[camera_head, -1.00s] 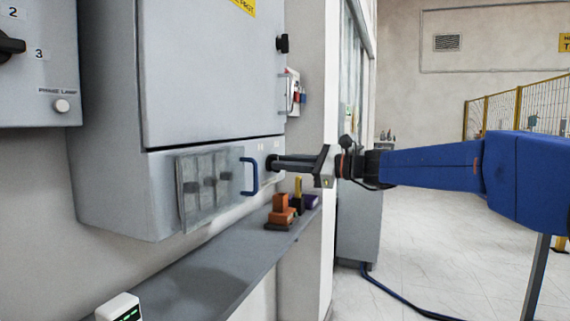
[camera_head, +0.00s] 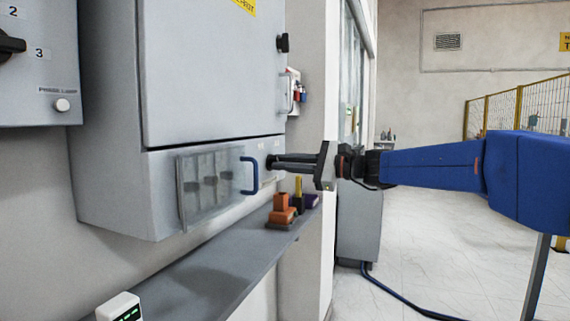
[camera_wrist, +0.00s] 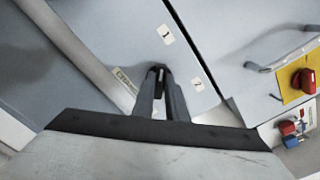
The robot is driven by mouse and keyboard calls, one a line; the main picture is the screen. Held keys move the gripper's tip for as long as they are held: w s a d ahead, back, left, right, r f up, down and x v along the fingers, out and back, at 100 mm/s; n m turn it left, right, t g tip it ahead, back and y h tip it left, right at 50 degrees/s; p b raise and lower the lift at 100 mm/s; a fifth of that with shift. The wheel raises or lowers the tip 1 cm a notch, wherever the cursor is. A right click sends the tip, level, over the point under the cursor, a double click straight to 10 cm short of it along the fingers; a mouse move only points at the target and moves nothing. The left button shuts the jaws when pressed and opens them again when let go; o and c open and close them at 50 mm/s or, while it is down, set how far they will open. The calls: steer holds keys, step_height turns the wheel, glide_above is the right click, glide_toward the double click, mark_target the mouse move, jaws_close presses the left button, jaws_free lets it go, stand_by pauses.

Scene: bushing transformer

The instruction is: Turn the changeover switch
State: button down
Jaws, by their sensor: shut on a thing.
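The changeover switch is a small black knob on the lower right front of the grey cabinet (camera_head: 210,75). It shows at my fingertips in the wrist view (camera_wrist: 160,73), mostly covered by them. My gripper (camera_head: 274,160) reaches in from the right and is shut on the knob; it also shows in the wrist view (camera_wrist: 159,80). Small white labels (camera_wrist: 166,34) and (camera_wrist: 197,84) sit beside the knob; they look like 1 and 2. The knob's exact pointing direction is hard to tell.
A clear cover (camera_head: 208,185) with a blue handle (camera_head: 250,175) is left of the knob. Below, a grey shelf (camera_head: 190,275) bears orange and purple items (camera_head: 281,212). A red switch on a yellow plate (camera_wrist: 304,82) shows at right in the wrist view. Open floor lies to the right.

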steer(key=c, duration=1.8)
jaws_free()
steer(key=shift+o, duration=0.2)
steer(key=shift+d, duration=0.15)
steer(key=v, duration=1.7)
steer(key=s+d+f+n+g+h, duration=0.15)
steer(key=s+f+n+h, duration=0.5)
steer(key=s+f, duration=1.25)
steer(key=s+d+f+n+h, duration=0.6)
steer(key=s+d+f+h, duration=0.4)
steer(key=s+d+f, duration=0.4)
step_height(320, 180, down, 4)
steer(key=shift+d, duration=0.2)
